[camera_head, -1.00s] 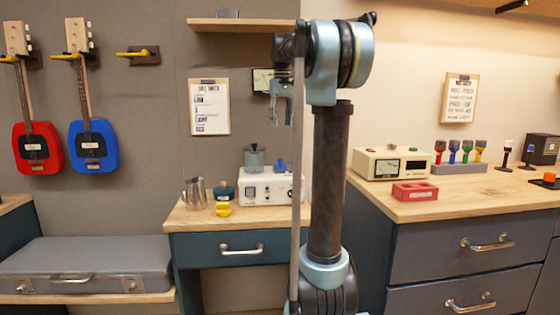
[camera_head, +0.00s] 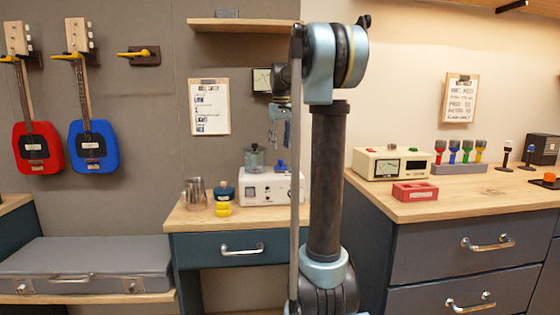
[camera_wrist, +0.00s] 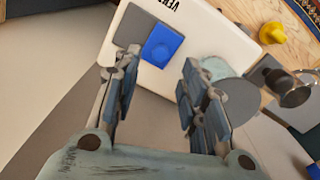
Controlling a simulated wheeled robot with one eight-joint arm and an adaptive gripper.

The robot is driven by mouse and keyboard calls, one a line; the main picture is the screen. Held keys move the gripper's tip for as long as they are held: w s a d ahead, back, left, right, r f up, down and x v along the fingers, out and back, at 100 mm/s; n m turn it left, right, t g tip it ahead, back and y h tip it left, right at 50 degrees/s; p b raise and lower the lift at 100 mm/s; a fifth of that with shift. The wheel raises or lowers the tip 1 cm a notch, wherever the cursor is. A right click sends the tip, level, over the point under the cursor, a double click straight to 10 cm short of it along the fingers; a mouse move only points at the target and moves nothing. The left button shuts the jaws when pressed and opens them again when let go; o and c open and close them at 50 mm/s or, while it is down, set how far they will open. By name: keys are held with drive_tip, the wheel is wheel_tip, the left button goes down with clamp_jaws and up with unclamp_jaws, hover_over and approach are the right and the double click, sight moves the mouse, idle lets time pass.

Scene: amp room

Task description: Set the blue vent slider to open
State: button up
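The blue vent slider (camera_wrist: 162,46) is a blue block on a grey plate (camera_wrist: 133,25) on top of a white box (camera_wrist: 215,38), beside dark lettering that is partly cut off. In the head view the slider (camera_head: 281,163) shows at the top of the white box (camera_head: 262,187), partly near my arm. My gripper (camera_wrist: 155,85) is open and empty in the wrist view, its two blue-grey fingers spread with the slider beyond and between them. In the head view my gripper (camera_head: 280,132) hangs above the box, apart from it.
A metal pitcher (camera_head: 195,192), a dark blue jar (camera_head: 223,189) and a yellow item (camera_head: 223,210) stand left of the box. A shelf (camera_head: 242,25) juts out above. A clipboard (camera_head: 210,107) hangs behind.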

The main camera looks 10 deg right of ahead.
sight(281, 164)
wheel_tip(281, 164, down, 7)
drive_tip(key=shift+r, duration=0.1)
idle(0.3)
clamp_jaws()
